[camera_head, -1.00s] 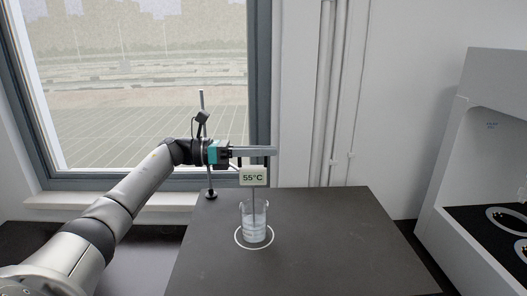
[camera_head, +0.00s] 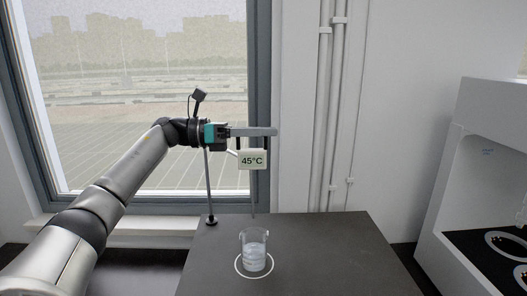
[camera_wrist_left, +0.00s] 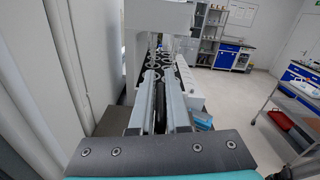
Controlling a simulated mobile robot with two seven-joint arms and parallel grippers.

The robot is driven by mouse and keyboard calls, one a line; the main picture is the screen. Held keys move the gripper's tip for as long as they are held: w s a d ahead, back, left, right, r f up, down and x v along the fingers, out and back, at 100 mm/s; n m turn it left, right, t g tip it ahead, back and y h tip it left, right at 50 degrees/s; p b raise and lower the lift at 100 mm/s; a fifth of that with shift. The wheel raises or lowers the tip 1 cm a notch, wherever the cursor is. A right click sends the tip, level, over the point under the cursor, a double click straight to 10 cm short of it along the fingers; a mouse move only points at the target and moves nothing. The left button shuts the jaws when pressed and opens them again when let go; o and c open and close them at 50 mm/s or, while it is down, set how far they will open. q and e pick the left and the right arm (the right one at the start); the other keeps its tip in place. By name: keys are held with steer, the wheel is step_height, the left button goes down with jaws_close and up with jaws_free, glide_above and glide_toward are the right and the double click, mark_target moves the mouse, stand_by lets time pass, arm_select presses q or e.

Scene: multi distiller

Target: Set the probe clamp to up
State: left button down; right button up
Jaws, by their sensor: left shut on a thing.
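The probe has a white display (camera_head: 252,160) that reads 45°C, with a thin rod hanging below it. The rod's lower end appears just above the rim of the glass beaker (camera_head: 255,250), which holds clear liquid. My left gripper (camera_head: 262,132) is level above the display, shut on the probe clamp. The clamp itself is mostly hidden by the fingers. In the left wrist view a dark bar lies between the two grey fingers (camera_wrist_left: 160,112). The upright stand rod (camera_head: 208,185) is behind my wrist, partly hidden. My right gripper is not in view.
The beaker stands inside a white ring on the dark table (camera_head: 330,255), which is otherwise mostly clear. A window is behind my arm. Pipes (camera_head: 340,110) run up the wall. A white machine (camera_head: 490,150) stands at the right.

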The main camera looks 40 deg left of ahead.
arm_select(q)
steer(key=shift+a+r, duration=0.1)
steer(key=shift+r, duration=0.75)
steer(key=c, duration=1.2)
jaws_free()
steer(key=shift+c, duration=0.2)
steer(key=o, duration=0.3)
steer(key=shift+f, duration=0.2)
